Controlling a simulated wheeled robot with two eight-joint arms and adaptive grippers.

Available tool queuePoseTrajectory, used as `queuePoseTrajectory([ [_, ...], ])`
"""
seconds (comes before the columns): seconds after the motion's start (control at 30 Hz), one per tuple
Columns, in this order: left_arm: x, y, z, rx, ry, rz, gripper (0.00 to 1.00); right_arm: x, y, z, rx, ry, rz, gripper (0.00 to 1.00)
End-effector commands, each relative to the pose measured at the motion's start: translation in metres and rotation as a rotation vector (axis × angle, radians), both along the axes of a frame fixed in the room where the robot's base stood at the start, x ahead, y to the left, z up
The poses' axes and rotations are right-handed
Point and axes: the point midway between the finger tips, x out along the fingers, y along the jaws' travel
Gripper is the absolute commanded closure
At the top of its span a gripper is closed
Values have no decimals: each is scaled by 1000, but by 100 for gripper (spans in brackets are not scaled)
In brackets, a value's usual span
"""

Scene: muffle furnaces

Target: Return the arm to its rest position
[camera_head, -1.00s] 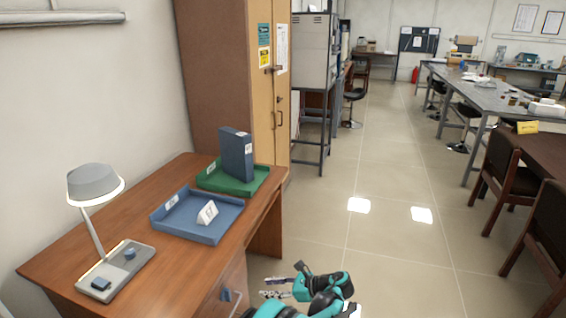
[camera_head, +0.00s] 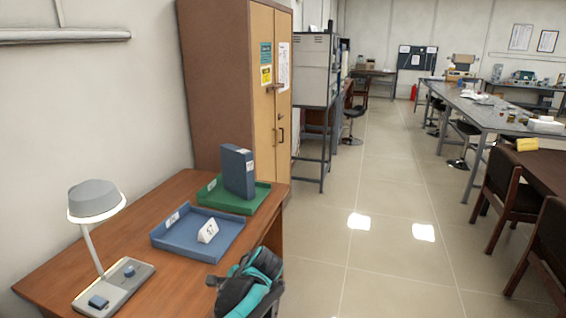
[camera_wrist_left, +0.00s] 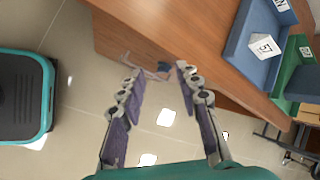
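My left arm (camera_head: 252,284), teal and black, is at the bottom of the head view, beside the right front edge of the wooden desk (camera_head: 160,262). Its fingers are mostly hidden there. In the left wrist view my left gripper (camera_wrist_left: 159,72) is open, its two fingers apart with nothing held between them. The desk (camera_wrist_left: 190,35) lies beyond the fingertips in that view. My right gripper is not in view.
On the desk are a lamp (camera_head: 96,199), a blue tray (camera_head: 180,244) with a white numbered marker (camera_head: 207,231), and a green tray (camera_head: 255,203) with a blue binder (camera_head: 238,171). A tall cabinet (camera_head: 221,90) stands behind. The floor (camera_head: 375,270) right of the desk is clear.

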Motion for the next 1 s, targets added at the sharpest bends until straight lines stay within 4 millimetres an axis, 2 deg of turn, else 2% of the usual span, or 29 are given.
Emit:
queuePoseTrajectory([
  [0.03,-19,9,8,-64,-36,50,66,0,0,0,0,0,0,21],
  [0.23,-85,24,24,-341,-192,268,66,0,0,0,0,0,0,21],
  [0.4,-140,28,25,-578,-320,477,66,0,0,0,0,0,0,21],
  [0.53,-175,26,18,-749,-407,634,66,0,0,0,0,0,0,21],
  [0.7,-202,23,9,-904,-482,781,66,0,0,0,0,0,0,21],
  [1.0,-210,20,5,-967,-511,841,66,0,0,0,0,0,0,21],
])
